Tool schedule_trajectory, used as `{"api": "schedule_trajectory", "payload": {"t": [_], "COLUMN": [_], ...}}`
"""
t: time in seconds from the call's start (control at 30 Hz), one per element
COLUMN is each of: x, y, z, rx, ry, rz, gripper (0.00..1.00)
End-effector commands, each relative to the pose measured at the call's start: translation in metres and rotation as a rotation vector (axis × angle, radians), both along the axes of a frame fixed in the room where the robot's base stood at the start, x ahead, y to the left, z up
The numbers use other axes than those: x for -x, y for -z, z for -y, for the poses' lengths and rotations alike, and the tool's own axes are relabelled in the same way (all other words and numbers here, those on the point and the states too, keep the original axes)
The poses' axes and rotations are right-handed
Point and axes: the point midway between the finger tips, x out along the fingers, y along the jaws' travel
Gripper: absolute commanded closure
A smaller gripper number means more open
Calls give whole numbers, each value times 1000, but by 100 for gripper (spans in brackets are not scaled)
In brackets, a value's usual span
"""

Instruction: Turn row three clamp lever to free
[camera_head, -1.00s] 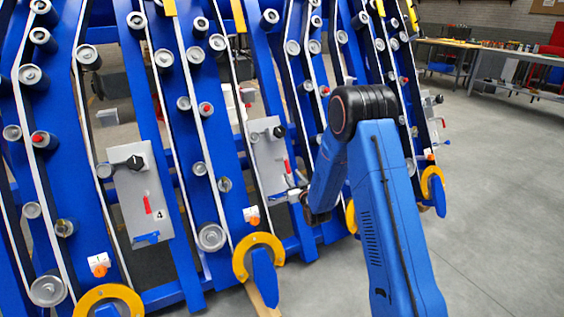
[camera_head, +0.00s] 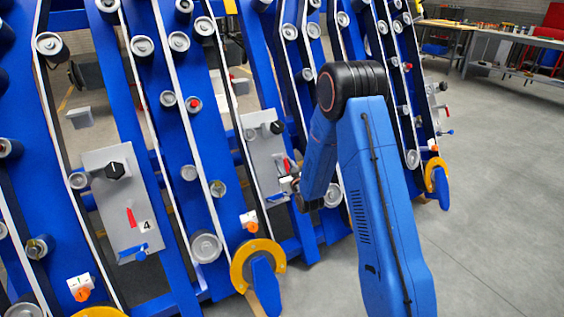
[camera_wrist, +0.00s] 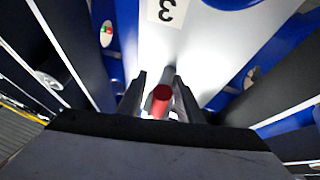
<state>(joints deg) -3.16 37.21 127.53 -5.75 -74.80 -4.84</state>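The row three panel (camera_head: 262,165) is a grey plate with a black knob (camera_head: 277,127) at its top right, a red lever (camera_head: 287,165) and a blue lever (camera_head: 277,198) low down. In the wrist view, the panel (camera_wrist: 205,45) carries an upside-down "3". The red lever (camera_wrist: 161,100) points towards the wrist camera between the two dark fingers of my gripper (camera_wrist: 160,97). The fingers stand apart on either side, with narrow gaps showing. In the head view, my gripper (camera_head: 289,184) is small, just below the red lever, and partly hidden by my arm.
The row four panel (camera_head: 125,205) stands to the left, with its own black knob, red lever and blue lever. Blue uprights, rollers and a yellow-rimmed wheel (camera_head: 241,274) surround the panels. Open grey floor (camera_head: 500,200) lies to the right, with workbenches (camera_head: 505,55) behind.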

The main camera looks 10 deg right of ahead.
Motion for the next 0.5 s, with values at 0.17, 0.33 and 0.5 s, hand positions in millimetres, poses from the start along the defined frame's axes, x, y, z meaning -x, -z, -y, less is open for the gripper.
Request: {"api": "schedule_trajectory", "payload": {"t": [0.17, 0.33, 0.5], "x": [0, 0, 0], "y": [0, 0, 0], "z": [0, 0, 0], "rx": [0, 0, 0], "ry": [0, 0, 0], "rz": [0, 0, 0], "gripper": [67, 84, 100]}}
